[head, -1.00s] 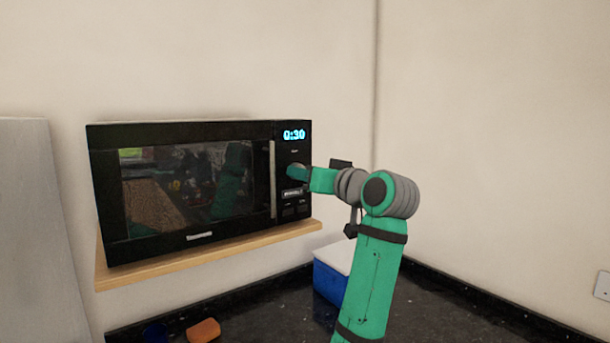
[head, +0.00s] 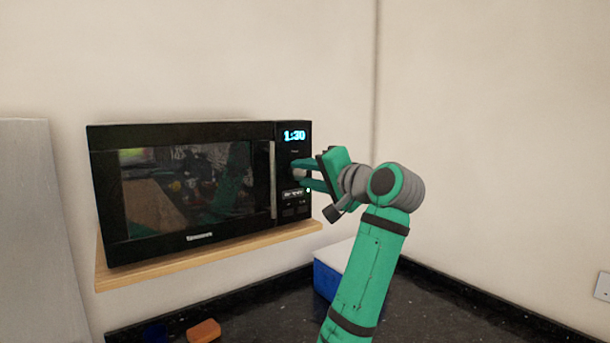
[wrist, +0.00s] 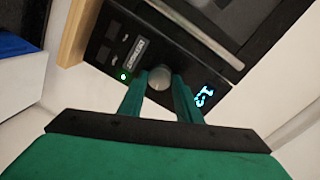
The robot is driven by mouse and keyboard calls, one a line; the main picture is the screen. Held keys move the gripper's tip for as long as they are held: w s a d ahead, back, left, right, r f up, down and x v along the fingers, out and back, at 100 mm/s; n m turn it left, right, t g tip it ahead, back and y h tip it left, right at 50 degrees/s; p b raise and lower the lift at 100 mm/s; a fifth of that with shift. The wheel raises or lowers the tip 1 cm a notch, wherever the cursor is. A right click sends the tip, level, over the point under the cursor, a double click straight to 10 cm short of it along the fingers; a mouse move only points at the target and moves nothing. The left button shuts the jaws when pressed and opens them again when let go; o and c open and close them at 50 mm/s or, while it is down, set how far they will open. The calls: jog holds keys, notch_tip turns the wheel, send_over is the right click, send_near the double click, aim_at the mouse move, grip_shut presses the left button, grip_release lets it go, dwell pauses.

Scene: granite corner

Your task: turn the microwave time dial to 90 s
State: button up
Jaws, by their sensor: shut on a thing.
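The black microwave (head: 190,232) stands on a wooden shelf, its door closed. Its display (head: 294,135) reads 1:30 in blue digits; in the wrist view the display (wrist: 204,95) is tilted and partly covered. The round grey time dial (wrist: 160,79) sits on the control panel below the display. My gripper (wrist: 161,85) has its two green fingers on either side of the dial, shut on it. A small green light (wrist: 124,76) shows on the panel.
The wooden shelf (head: 200,257) juts out under the microwave. A grey panel stands at left.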

jog(key=shift+m, duration=1)
jog(key=shift+f, duration=0.1)
jog(key=shift+c, duration=0.2)
jog(key=shift+o, duration=0.2)
jog(key=o, duration=1)
jog(key=shift+o, duration=0.2)
jog(key=shift+s+d, duration=0.1)
jog(key=v, duration=1)
jog(key=shift+s+d, duration=0.2)
jog(key=shift+d, duration=0.05)
